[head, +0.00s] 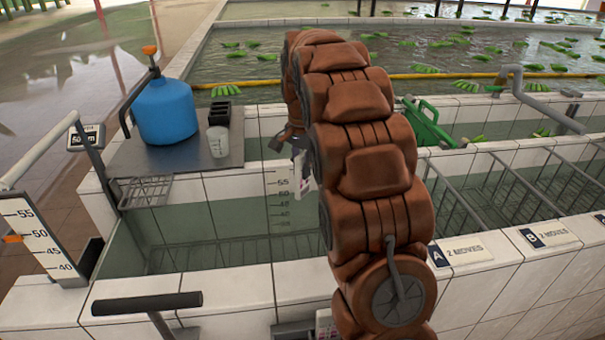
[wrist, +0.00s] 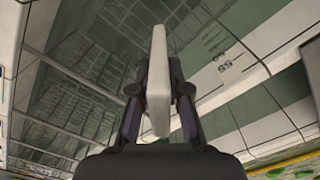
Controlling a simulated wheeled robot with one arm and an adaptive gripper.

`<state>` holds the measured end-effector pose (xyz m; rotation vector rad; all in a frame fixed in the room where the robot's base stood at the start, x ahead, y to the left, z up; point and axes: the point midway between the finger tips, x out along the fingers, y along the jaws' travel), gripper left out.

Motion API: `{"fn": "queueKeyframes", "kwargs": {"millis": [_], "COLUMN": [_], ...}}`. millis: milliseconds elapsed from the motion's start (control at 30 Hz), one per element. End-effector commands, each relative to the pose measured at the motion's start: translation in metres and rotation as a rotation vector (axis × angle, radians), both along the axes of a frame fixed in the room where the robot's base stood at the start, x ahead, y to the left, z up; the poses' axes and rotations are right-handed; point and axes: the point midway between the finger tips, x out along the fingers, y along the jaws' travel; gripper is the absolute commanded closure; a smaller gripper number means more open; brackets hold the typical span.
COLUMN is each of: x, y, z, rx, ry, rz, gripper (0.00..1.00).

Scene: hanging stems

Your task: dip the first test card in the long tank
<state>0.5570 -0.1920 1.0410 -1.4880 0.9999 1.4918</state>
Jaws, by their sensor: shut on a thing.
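My gripper (wrist: 158,92) is shut on a thin white card (wrist: 158,60), seen nearly edge-on between the two fingers in the wrist view. In the head view the card (head: 304,172) shows as a small pale piece beside my brown arm, which hides most of my gripper. The card is over the water of the near tank, probably the long tank (head: 225,285), in front of its far wall scale. Whether its lower end touches the water cannot be told. The tank has pale tiled rims and a dark rack along its bottom.
A blue jug (head: 165,110), a black holder (head: 223,128) and a white cup (head: 218,142) stand on a grey shelf at the tank's far left. A post with a height scale (head: 38,240) stands at left. Tanks with rails, marked A (head: 462,250) and B (head: 548,235), are at right.

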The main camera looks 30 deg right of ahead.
Motion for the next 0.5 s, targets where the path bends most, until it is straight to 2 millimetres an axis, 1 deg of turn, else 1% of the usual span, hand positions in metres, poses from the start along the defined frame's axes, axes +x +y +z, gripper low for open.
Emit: {"fn": "queueKeyframes", "kwargs": {"millis": [33,100,500], "x": [0.001,0.001,0.001], "y": [0.000,0.000,0.000], "z": [0.007,0.014,0.052], "rx": [-0.001,-0.002,-0.001], "ry": [-0.003,-0.005,-0.004], "rz": [0.000,0.000,0.000], "gripper": [1.00,1.00,1.00]}}
